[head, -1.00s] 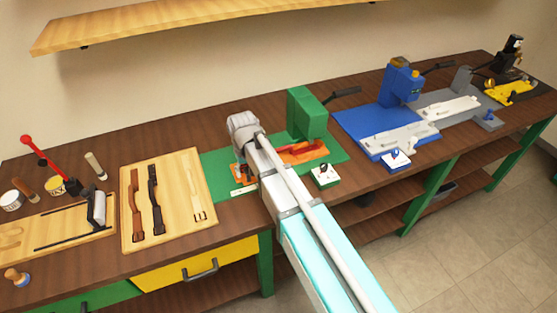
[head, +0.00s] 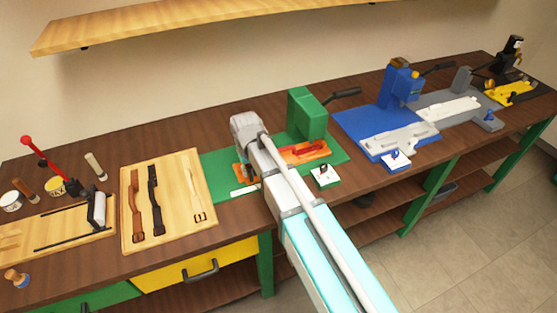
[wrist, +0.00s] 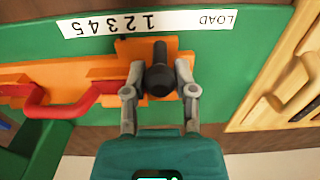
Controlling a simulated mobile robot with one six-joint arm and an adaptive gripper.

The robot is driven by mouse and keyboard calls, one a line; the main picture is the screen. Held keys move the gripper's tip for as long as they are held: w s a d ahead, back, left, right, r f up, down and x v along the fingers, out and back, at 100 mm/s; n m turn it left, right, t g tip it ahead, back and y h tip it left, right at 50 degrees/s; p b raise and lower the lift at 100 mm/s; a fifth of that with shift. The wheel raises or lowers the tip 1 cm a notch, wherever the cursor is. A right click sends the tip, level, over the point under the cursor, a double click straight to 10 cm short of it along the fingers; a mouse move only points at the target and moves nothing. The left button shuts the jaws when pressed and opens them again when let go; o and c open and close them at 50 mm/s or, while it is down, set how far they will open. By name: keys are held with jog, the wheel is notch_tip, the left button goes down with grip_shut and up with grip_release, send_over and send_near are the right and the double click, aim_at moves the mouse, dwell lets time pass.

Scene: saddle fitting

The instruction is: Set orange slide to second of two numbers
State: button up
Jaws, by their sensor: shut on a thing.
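The orange slide (wrist: 185,58) lies on the green base plate (wrist: 225,75), and part of it also shows in the head view (head: 323,153). A dark round knob (wrist: 160,78) stands on the slide. My gripper (wrist: 160,88) is shut on this knob, one finger on each side. A white number strip (wrist: 190,20) runs along the slide, upside down in the wrist view, with LOAD at the right and numbers 1 to 5 running leftward. The slide's upper tab (wrist: 140,46) sits beside the low-number end; the exact setting is hard to read. A red handle (wrist: 60,105) lies left of the knob.
A green press block (head: 308,112) stands behind the slide. A wooden board with straps (head: 175,215) lies to the left. A small white block with a dark knob (head: 325,177) is right of my arm. A blue machine (head: 400,85) stands further right.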

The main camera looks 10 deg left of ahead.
jog(key=shift+d, duration=0.1)
jog(key=shift+w+d, duration=0.2)
jog(key=shift+d, duration=0.05)
dwell(0.6)
jog(key=shift+w+d, duration=0.2)
jog(key=shift+d, duration=0.05)
jog(key=shift+w+d, duration=0.1)
jog(key=shift+d, duration=0.1)
jog(key=shift+w+d, duration=0.15)
jog(key=shift+d, duration=0.1)
jog(key=shift+w+d, duration=0.1)
dwell(0.5)
jog(key=shift+w+d, duration=0.1)
jog(key=shift+d, duration=0.2)
